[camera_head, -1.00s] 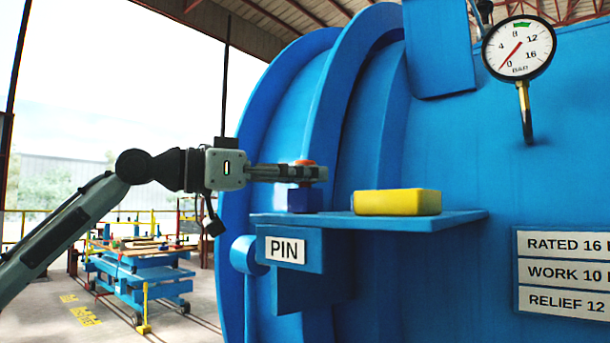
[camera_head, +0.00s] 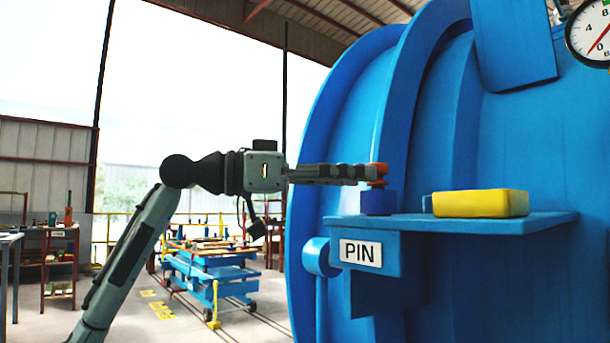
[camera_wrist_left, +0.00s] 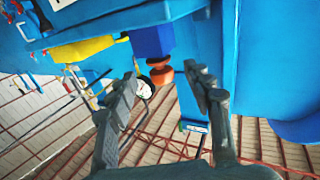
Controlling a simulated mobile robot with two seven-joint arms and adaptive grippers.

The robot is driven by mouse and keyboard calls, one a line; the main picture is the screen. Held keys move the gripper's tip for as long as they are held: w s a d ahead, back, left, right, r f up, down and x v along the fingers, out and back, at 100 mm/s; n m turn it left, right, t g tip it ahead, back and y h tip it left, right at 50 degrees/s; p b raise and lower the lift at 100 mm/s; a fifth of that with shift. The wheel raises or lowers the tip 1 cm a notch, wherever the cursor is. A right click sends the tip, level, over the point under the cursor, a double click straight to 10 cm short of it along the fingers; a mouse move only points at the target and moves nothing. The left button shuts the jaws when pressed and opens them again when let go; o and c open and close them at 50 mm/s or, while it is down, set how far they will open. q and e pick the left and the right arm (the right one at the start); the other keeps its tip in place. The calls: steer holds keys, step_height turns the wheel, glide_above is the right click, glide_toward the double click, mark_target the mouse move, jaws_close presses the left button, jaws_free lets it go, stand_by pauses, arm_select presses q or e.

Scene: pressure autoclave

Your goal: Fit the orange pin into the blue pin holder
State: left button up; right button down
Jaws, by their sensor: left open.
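The orange pin (camera_head: 378,170) stands upright at the top of the small dark blue pin holder (camera_head: 378,203), on the blue shelf marked PIN. In the left wrist view the orange pin (camera_wrist_left: 161,73) shows its round flanges, and its lower end is hidden at the blue holder (camera_wrist_left: 152,42). My left gripper (camera_head: 361,173) is level with the pin, with its fingertips just left of it in the head view. The wrist view shows its fingers (camera_wrist_left: 165,88) spread apart with nothing between them, the pin just beyond the tips. My right gripper is not in view.
A yellow block (camera_head: 481,204) lies on the shelf (camera_head: 470,224) right of the holder. The large blue autoclave (camera_head: 345,130) rises behind. A pressure gauge (camera_head: 592,35) is at upper right. A blue cart (camera_head: 212,270) stands in the background. Left of the shelf is open air.

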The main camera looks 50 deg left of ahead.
arm_select(q)
steer(key=v, duration=0.7)
steer(key=shift+s, duration=0.2)
